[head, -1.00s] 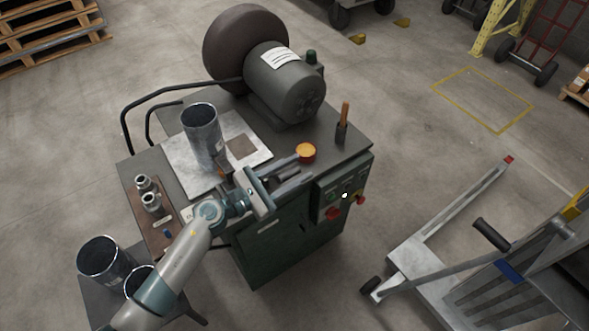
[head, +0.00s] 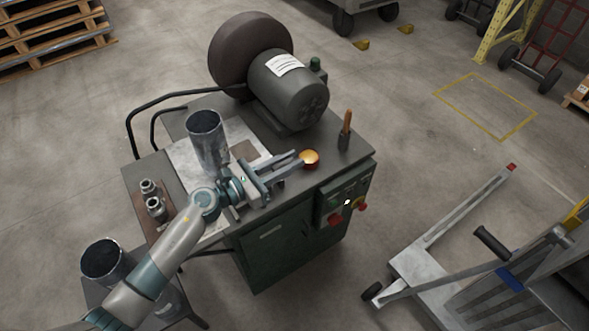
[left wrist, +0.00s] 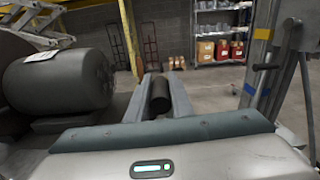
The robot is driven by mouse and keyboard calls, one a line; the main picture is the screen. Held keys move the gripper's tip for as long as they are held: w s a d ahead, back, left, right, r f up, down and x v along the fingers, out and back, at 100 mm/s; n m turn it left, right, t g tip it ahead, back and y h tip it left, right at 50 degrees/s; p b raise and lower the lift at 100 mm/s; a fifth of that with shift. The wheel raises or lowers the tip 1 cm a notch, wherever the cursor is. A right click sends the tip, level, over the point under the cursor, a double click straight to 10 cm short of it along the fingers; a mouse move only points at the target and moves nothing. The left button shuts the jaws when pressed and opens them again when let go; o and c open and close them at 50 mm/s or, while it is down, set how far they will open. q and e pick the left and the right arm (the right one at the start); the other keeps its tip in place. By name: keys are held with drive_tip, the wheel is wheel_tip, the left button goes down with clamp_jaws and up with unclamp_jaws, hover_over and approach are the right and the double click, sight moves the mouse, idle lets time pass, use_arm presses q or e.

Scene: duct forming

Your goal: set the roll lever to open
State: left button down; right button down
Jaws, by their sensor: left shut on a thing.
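My right gripper is in neither view.
A motor (head: 289,88) with a large dark drum stands at the back. An orange-handled tool (head: 346,128) stands upright to the right. A metal cylinder (head: 207,138) stands on a plate to the left. Red knobs (head: 335,219) are on the front panel.

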use_arm(q)
drive_tip(key=shift+w+a+r+n, duration=0.2)
drive_tip(key=shift+w+a+n, duration=0.35)
drive_tip(key=shift+w+n, duration=0.15)
drive_tip(key=shift+w+a+r+n, duration=0.15)
drive_tip(key=shift+w+a+n, duration=0.35)
drive_tip(key=shift+w+n, duration=0.2)
drive_tip(key=shift+w+a+r+n, duration=0.2)
drive_tip(key=shift+w+a+n, duration=0.4)
drive_tip(key=shift+w, duration=0.15)
drive_tip(key=c, duration=1.6)
unclamp_jaws()
drive_tip(key=shift+r, duration=0.1)
drive_tip(key=shift+b, duration=0.3)
drive_tip(key=shift+b+v, duration=3.3)
drive_tip(key=shift+v, duration=5.4)
